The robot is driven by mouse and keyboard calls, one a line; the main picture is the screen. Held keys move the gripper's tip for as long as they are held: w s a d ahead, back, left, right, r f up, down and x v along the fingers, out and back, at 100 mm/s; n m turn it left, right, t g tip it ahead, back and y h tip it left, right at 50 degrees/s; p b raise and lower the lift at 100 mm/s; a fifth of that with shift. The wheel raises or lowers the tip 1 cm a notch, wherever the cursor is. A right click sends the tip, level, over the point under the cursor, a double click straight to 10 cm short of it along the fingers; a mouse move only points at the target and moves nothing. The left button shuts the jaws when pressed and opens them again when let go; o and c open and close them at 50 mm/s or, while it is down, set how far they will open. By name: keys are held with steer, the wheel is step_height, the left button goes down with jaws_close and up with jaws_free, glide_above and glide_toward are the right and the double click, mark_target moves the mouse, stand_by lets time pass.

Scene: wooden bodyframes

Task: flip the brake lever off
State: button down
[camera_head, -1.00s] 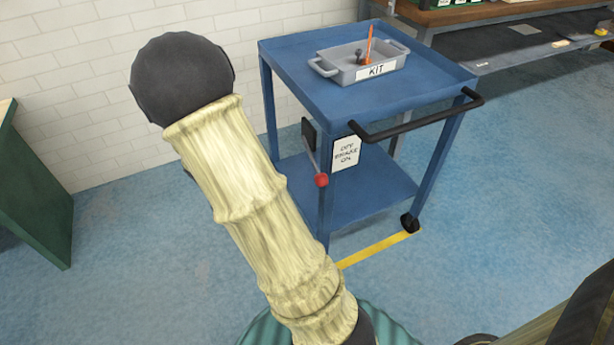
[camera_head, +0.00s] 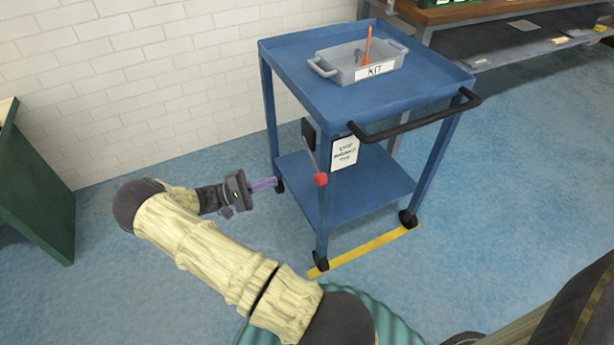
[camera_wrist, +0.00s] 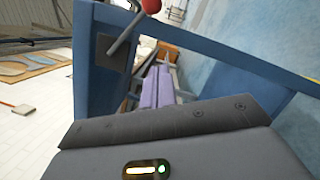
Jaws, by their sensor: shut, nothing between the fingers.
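The brake lever (camera_head: 313,162) is a thin grey rod with a red ball knob (camera_head: 320,180), fixed to a dark pivot plate on the left side of the blue cart (camera_head: 290,50). It slants down with the knob low, beside a white label whose lettering is blurred now. My gripper (camera_head: 275,183) is to the left of the lever, apart from it, at about the knob's height in the picture. Its purple fingers are shut and empty. In the wrist view the fingers (camera_wrist: 158,88) point past the cart, with the red knob (camera_wrist: 151,5) at the top edge and the dark plate (camera_wrist: 112,50) left.
A grey KIT tray (camera_head: 340,65) holding an orange tool stands on the cart's top. A black handle bar (camera_head: 415,120) juts from the cart's front. A yellow floor strip (camera_head: 365,248) lies by the wheels. A green bench (camera_head: 35,190) stands left, with open floor between.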

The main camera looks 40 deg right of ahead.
mark_target(313, 161)
steer(key=shift+d, duration=0.1)
steer(key=s+d+r+b, duration=0.2)
steer(key=s+d+r, duration=0.1)
steer(key=s+d, duration=0.4)
steer(key=shift+s+d, duration=0.35)
steer(key=shift+d, duration=0.15)
steer(key=shift+r, duration=0.2)
stand_by(0.4)
